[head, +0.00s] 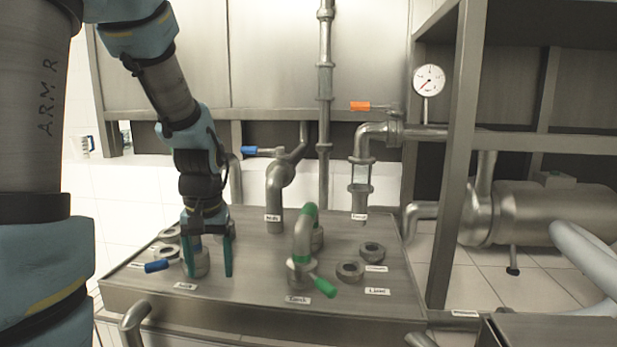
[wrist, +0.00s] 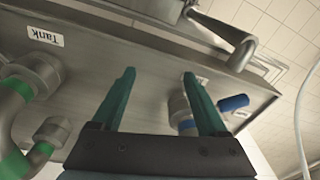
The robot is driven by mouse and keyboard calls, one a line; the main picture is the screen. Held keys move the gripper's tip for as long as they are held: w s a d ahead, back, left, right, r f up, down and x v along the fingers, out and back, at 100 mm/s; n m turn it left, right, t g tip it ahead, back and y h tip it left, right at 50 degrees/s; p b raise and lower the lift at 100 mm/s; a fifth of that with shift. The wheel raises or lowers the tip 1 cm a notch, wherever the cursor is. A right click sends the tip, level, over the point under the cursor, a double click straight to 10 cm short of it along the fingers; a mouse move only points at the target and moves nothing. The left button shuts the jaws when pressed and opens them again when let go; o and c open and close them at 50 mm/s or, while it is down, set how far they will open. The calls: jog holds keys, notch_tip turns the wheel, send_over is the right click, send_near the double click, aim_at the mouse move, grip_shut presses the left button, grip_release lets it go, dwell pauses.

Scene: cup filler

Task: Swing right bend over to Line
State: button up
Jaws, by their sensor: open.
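The right bend (head: 302,243) is a steel pipe with green bands, standing on the panel right of centre. Its front end is at the port behind the Tank label, beside a green valve handle (head: 325,287). The bend also shows at the left edge of the wrist view (wrist: 18,100). The Line port (head: 350,270) is an open steel ring to the right of the bend, behind the Line label (head: 377,291). My gripper (head: 209,274) is open, pointing down at the panel's left, clear of the bend. In the head view its fingers overlap a steel fitting (head: 199,262) with a blue handle (head: 157,266); contact is unclear.
Another open port (head: 372,252) sits behind the Line port. An upright sight-glass pipe (head: 361,190) and a steel frame post (head: 455,160) stand at the right.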

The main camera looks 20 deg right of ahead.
jog(key=w+d+r+m+p, duration=0.25)
jog(key=d+r+p, duration=0.25)
jog(key=d+r, duration=0.45)
jog(key=y+p, duration=0.2)
jog(key=p, duration=0.6)
send_near(308, 211)
jog(key=p+x, duration=0.2)
jog(key=x, duration=0.8)
jog(key=shift+f, duration=0.1)
jog(key=shift+c, duration=0.3)
grip_shut()
